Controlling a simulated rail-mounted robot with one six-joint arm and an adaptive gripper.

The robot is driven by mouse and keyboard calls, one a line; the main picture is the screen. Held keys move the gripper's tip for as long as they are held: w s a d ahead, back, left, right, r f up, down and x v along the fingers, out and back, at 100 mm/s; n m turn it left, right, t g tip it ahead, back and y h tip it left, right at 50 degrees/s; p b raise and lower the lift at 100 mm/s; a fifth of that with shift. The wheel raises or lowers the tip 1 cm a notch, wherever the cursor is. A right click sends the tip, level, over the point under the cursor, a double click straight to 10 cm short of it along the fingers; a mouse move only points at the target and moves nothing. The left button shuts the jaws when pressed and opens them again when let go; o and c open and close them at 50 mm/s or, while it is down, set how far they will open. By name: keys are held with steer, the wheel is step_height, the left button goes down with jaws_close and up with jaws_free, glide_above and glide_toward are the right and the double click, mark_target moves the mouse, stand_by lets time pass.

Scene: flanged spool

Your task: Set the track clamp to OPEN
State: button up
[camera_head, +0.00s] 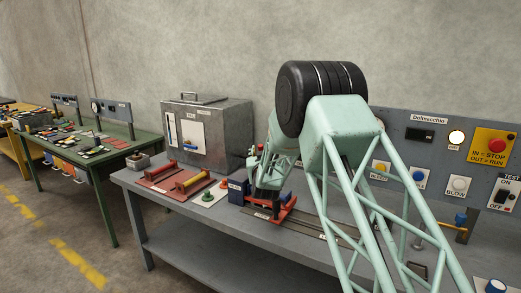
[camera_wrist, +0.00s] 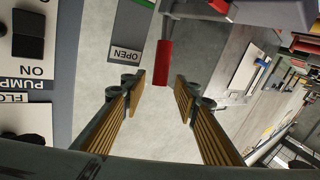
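In the wrist view, my gripper (camera_wrist: 160,87) is open, with its two ribbed tan finger pads apart and nothing between them. A red cylindrical handle (camera_wrist: 164,62), which looks like the track clamp's lever, lies just beyond the fingertips, about in line with the gap. A plate marked OPEN (camera_wrist: 125,53) is to its left, with a green patch (camera_wrist: 134,16) above the plate. In the head view, a red clamp body (camera_head: 284,209) sits on the bench track (camera_head: 316,228). My arm covers part of that area, and the clamp's setting cannot be told.
A grey control panel (camera_head: 440,135) with buttons and switches stands along the right of the bench (camera_head: 175,222). A metal box (camera_head: 222,125), red trays with spools (camera_head: 178,183) and a green knob (camera_head: 208,197) are left of the clamp. PUMP and FLOOD-like switch plates (camera_wrist: 27,84) edge the wrist view.

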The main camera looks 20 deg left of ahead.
mark_target(261, 148)
steer(key=shift+x, duration=1.75)
jaws_close()
